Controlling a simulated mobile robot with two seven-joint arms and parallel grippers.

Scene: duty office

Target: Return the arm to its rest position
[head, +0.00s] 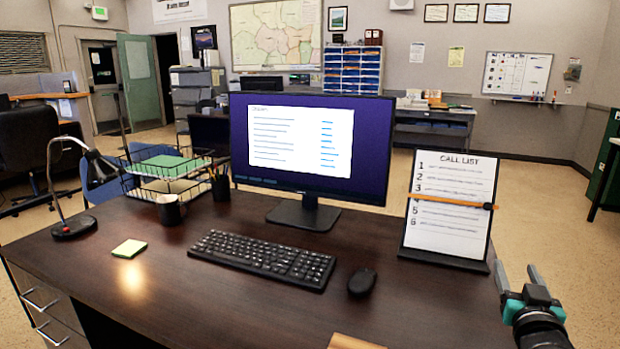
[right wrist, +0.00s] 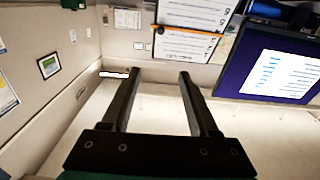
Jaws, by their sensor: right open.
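My right gripper (head: 519,277) is at the right edge of the desk in the head view, beside and in front of the call list stand (head: 450,208). Its two fingers are apart with nothing between them, and they also show in the right wrist view (right wrist: 157,85). The call list is a white numbered sheet on a dark upright stand, with an orange pencil-like bar (head: 440,202) across it; the sheet also shows at the top of the right wrist view (right wrist: 187,46). My left gripper is not in view.
The dark desk (head: 220,295) holds a monitor (head: 310,150), keyboard (head: 262,258), mouse (head: 362,282), lamp (head: 73,228), dark mug (head: 168,210), pen cup (head: 220,187), wire tray (head: 165,172) and sticky notes (head: 129,248). A tan object (head: 354,342) lies at the front edge. Open floor lies right of the desk.

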